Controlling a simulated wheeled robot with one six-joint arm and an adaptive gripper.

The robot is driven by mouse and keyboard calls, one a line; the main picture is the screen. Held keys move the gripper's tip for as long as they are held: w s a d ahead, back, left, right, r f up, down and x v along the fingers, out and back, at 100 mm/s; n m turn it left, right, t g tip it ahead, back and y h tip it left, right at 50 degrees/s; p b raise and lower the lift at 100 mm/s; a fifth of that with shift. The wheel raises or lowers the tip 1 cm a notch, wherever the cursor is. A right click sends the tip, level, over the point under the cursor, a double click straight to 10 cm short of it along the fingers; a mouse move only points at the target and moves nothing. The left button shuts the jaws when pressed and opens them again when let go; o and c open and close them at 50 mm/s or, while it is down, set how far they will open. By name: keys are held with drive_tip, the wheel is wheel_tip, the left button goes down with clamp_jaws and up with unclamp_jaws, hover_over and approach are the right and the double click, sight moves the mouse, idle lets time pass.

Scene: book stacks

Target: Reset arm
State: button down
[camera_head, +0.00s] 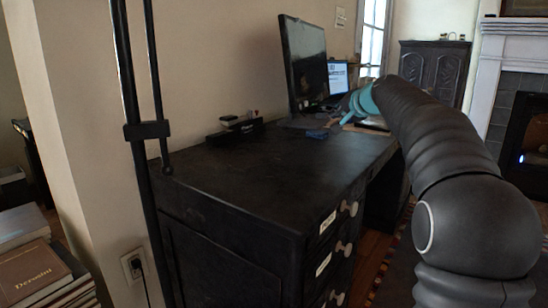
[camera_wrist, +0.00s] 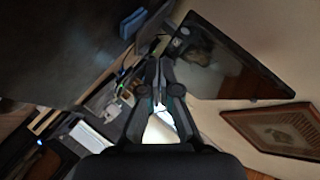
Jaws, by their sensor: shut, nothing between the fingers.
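My arm (camera_head: 430,135) reaches from the lower right of the head view toward the far end of a dark desk (camera_head: 270,165). My gripper (camera_head: 350,112) is partly hidden there and appears over the desk near a monitor. In the wrist view my gripper (camera_wrist: 158,68) shows dark fingers drawn together, with nothing held between them. It points at the desk's back area, where small items lie. Whether the fingertips touch anything there cannot be told.
A large monitor (camera_head: 303,62) and a lit screen (camera_head: 338,78) stand close to my gripper. A black device (camera_head: 235,130) sits against the wall. A blue item (camera_wrist: 133,22) lies on the desk. Books (camera_head: 35,265) are stacked at lower left. The near desktop is clear.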

drive_tip(key=s+a+f+n+g+p, duration=0.1)
drive_tip(key=s+f, duration=0.1)
drive_tip(key=s, duration=0.6)
drive_tip(key=s+a+f+n+g+h+p, duration=0.1)
drive_tip(key=s+a+f, duration=0.1)
drive_tip(key=s, duration=0.7)
drive_tip(key=s+a+f+n+g+p, duration=0.1)
drive_tip(key=s+f+g, duration=0.1)
drive_tip(key=s, duration=0.6)
drive_tip(key=shift+s+a+n+h, duration=0.25)
drive_tip(key=shift+n+h, duration=0.05)
drive_tip(key=shift+h, duration=0.1)
drive_tip(key=s+d+f+n+g+h+p, duration=0.1)
drive_tip(key=s+f, duration=0.6)
drive_tip(key=s, duration=0.5)
drive_tip(key=s+d+f+n+g+h+p, duration=0.1)
drive_tip(key=s+f+n+g, duration=0.1)
drive_tip(key=s+f, duration=0.6)
drive_tip(key=s, duration=0.4)
drive_tip(key=shift+s+f+h+p, duration=0.2)
drive_tip(key=shift+s+h+p, duration=0.05)
drive_tip(key=shift+h+p, duration=0.05)
drive_tip(key=shift+d, duration=0.1)
